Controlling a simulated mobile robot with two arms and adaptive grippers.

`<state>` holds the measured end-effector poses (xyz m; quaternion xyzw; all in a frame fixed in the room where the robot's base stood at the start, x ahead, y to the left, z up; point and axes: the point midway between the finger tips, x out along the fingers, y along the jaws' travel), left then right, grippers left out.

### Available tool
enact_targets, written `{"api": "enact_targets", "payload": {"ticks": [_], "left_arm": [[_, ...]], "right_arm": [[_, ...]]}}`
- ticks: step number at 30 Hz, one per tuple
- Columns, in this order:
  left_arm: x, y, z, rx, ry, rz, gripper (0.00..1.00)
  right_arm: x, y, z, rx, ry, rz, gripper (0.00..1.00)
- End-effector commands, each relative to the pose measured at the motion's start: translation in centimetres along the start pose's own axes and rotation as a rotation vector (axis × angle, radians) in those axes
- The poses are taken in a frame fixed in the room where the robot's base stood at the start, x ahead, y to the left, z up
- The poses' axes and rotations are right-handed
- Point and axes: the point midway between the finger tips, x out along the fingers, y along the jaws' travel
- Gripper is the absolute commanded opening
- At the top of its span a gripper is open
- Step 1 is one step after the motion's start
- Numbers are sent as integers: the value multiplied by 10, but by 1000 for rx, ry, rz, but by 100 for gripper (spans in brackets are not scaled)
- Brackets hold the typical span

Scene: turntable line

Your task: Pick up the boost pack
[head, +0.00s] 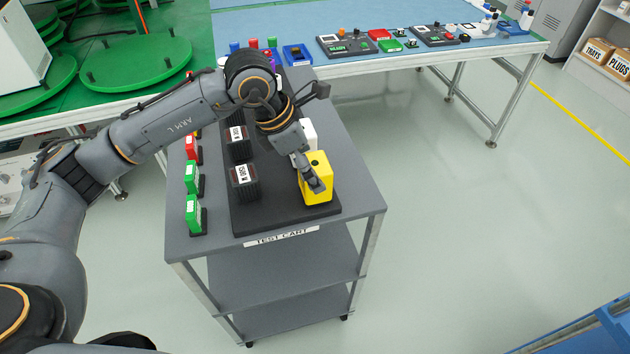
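A yellow box (321,162) stands at the front right of the dark tray (268,222) on the test cart. Two dark boxes with white labels (243,181) (238,143) stand to its left. A white item (309,133) shows behind the yellow box, partly hidden by my arm. The labels are too small to read, so I cannot tell for certain which item is the boost pack. My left gripper (314,182) reaches down at the yellow box, its fingers overlapping the box in the picture. Whether it grips the box is unclear. My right gripper is out of view.
Green and red units (193,214) line the left edge of the grey cart (358,204). Behind it, a blue-topped table (400,20) holds electronics and bottles. Green round plates (130,60) lie at the upper left. The floor to the right is clear.

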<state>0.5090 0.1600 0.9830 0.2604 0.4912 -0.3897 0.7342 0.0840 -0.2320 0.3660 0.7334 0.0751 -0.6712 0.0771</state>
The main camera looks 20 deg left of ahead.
Motion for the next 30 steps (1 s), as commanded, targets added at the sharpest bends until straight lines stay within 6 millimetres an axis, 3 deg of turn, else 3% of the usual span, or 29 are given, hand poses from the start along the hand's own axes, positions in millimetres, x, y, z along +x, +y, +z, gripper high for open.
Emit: {"api": "enact_targets", "payload": {"ticks": [5,13,22,23,30], "left_arm": [[11,0,1,1,2,-3,92],[50,3,5,0,1,-3,92],[57,3,5,2,-1,0,92],[57,3,5,1,-1,0,90],[57,3,5,1,-1,0,42]], "right_arm": [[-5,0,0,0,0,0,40],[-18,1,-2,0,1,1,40],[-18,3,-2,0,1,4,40],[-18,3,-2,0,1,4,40],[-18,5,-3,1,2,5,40]]}}
